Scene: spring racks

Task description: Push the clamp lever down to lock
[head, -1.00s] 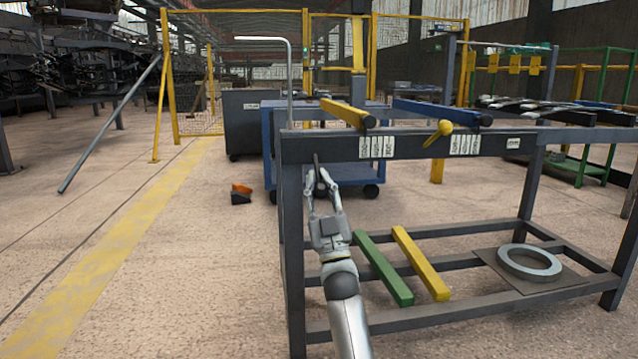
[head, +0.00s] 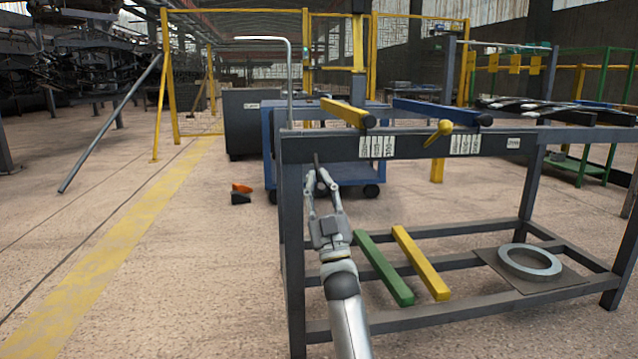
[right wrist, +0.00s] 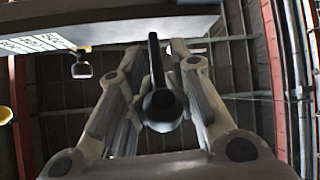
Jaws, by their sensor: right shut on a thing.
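The dark clamp lever (head: 316,158) stands at the left end of the rack's front rail. Only its thin upper part shows in the head view. In the right wrist view the dark lever (right wrist: 155,62) has a round black knob and lies between the two fingers. My right gripper (head: 317,180) is shut on the lever, beside the rack's left post; the fingers hide part of the contact. The grip shows in the right wrist view too (right wrist: 158,85). My left gripper is not in view.
The grey rack (head: 410,147) carries a yellow bar (head: 345,113) and a blue bar (head: 435,110). A yellow-knobbed handle (head: 438,132) sticks out of its front rail. Green and yellow bars and a metal ring (head: 529,262) lie on the lower shelf.

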